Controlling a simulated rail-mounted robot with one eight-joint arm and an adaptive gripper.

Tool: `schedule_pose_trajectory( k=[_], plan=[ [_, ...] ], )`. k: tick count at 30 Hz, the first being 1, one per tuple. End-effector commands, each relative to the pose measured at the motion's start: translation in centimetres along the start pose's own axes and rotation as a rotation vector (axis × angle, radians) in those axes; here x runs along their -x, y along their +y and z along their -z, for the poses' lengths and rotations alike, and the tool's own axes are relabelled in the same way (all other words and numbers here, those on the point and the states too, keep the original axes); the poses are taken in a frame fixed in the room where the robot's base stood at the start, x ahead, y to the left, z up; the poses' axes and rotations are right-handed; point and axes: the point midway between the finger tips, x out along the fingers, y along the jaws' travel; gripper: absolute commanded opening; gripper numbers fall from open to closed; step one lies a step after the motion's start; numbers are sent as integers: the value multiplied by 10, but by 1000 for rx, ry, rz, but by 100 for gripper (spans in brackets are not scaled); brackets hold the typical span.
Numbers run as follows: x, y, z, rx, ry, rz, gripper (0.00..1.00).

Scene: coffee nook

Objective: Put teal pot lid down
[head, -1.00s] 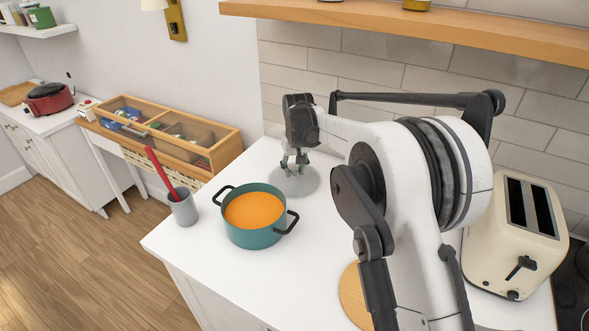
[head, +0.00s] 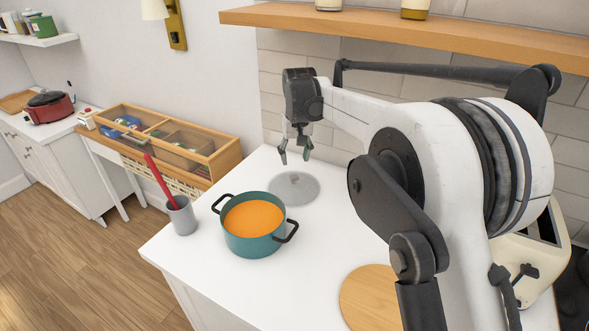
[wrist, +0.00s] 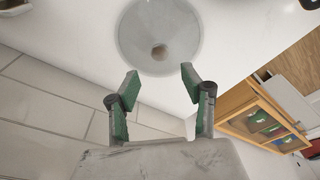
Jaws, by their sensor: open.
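The pot lid (head: 293,189) is a grey, see-through disc lying flat on the white counter, behind the teal pot. In the wrist view the lid (wrist: 160,30) shows whole or nearly so, with a small brownish knob at its middle. The teal pot (head: 254,238) has black handles and orange contents, and stands uncovered. My gripper (head: 295,156) is open and empty above the lid, apart from it. Its two green-padded fingers (wrist: 160,85) are spread wide in the wrist view, with nothing between them.
A grey cup (head: 182,217) with a red-handled utensil stands left of the pot, near the counter edge. A round wooden board (head: 365,297) lies at the front right. A cream toaster (head: 535,260) is partly behind my arm. A wooden shelf (head: 400,28) runs overhead.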

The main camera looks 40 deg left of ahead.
Motion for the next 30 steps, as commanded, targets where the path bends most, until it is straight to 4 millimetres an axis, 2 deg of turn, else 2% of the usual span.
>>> schedule_pose_trajectory(
  k=[3, 9, 26, 29, 30],
  plan=[
    [16, 0, 0, 0, 0, 0, 43],
    [29, 0, 0, 0, 0, 0, 43],
    [30, 1, 0, 0, 0, 0, 43],
    [34, 14, -6, -5, -1, -4, 43],
    [38, 27, -11, -9, -1, -8, 43]
  ],
)
